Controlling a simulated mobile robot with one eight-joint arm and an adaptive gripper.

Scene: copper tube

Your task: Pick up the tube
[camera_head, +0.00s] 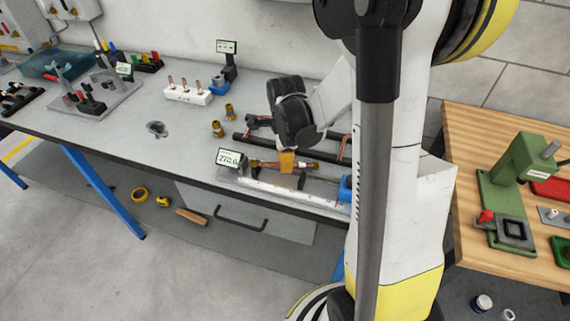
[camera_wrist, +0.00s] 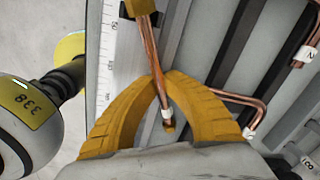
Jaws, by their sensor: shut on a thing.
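The copper tube (camera_head: 308,165) lies lengthwise over a ruler fixture near the bench's front edge; brass-coloured parts show near its ends. My gripper (camera_head: 287,160) has yellow fingers closed around the tube's middle. In the wrist view the fingertips of my gripper (camera_wrist: 159,79) meet at the tube. The tube looks at or just above the fixture; I cannot tell whether it touches. The ruler (camera_wrist: 108,50) runs beside it.
A small display (camera_head: 229,158) stands at the fixture's left end. Bent copper tubes (camera_wrist: 258,112) lie on dark rails behind, one close to my right finger. Brass fittings (camera_head: 217,128) and a white block (camera_head: 188,95) stand farther back. A wooden table (camera_head: 480,125) is at right.

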